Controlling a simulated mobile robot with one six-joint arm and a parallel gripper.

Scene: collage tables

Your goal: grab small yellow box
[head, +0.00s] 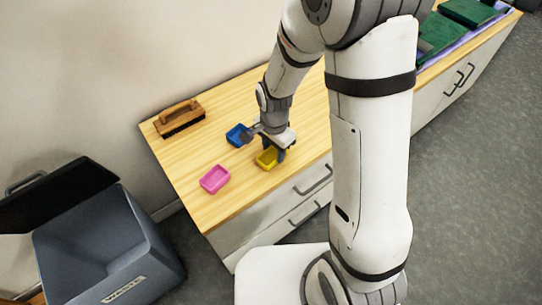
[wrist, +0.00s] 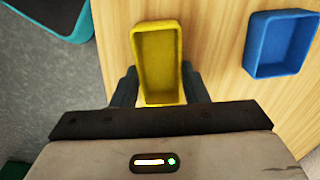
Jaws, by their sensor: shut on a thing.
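The small yellow box (head: 266,159) is an open-topped tray near the front edge of the wooden cabinet top. My gripper (head: 272,152) reaches down over it from above, and the arm hides part of the box. In the wrist view the yellow box (wrist: 163,62) stands between the two dark fingers of my gripper (wrist: 160,88), one on each side. The gripper is shut on the box. I cannot tell whether the box is lifted off the surface.
A blue box (head: 238,135) is close behind the yellow one, and a pink box (head: 214,179) lies to the left. A wooden brush (head: 180,117) is at the back left. A grey bin (head: 105,245) stands on the floor. Green items (head: 467,12) are at the far right.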

